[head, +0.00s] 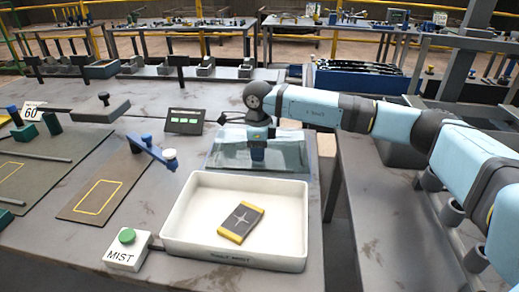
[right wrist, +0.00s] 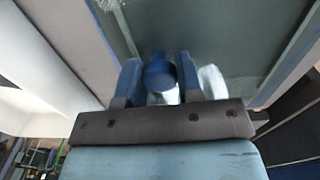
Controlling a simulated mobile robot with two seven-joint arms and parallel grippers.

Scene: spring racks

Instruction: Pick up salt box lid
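The salt box (head: 222,158) is a clear, bluish glass-like box behind the white tray; its lid shows as a large grey-green pane in the right wrist view (right wrist: 235,50). My right gripper (head: 258,150) is over the box, pointing down at its lid. In the right wrist view, its two blue fingers (right wrist: 160,85) stand on either side of a round blue knob (right wrist: 160,72). The knob fills most of the gap; I cannot tell whether the fingers press on it. Whether the lid is lifted is unclear. My left gripper is not in view.
A white tray (head: 180,235) with a dark, yellow-ended packet (head: 240,222) stands in front of the box. A MIST button box (head: 128,250) is left of the tray. A small dark display (head: 185,121) and a blue lever (head: 150,150) stand to the left. The table's right edge is close.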

